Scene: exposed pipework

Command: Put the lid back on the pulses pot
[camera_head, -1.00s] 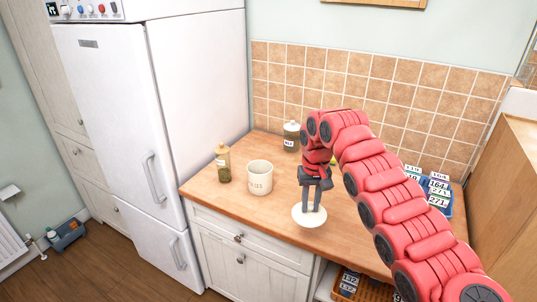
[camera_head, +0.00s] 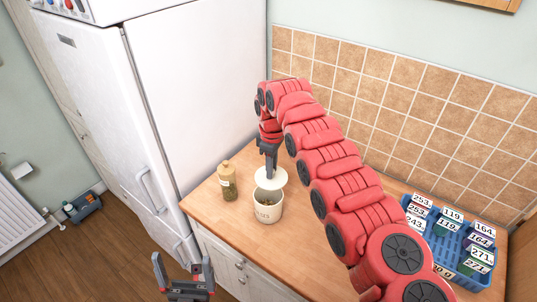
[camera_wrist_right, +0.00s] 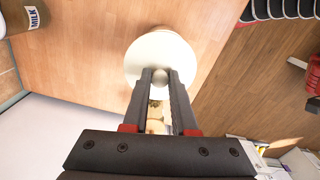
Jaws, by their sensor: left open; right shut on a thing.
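The white lid (camera_head: 285,177) is a round disc with a knob, and it also shows in the right wrist view (camera_wrist_right: 135,62). My right gripper (camera_head: 269,172) is shut on the lid's knob, gripping it between its fingertips in the wrist view (camera_wrist_right: 160,78). The cream pulses pot (camera_head: 267,212) stands upright and open on the worktop, with brownish contents showing. The held lid is over the pot's back part, raised and apart from its front rim. In the wrist view the pot is mostly hidden. My left gripper (camera_head: 184,270) is open and empty, low in front of the worktop.
A glass jar with a tan top (camera_head: 228,181) stands close left of the pot on the wooden worktop (camera_head: 330,240). A blue crate of labelled items (camera_head: 450,243) is at the right. A jar labelled MILK (camera_wrist_right: 28,20) shows in the wrist view. The white fridge (camera_head: 190,90) stands left.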

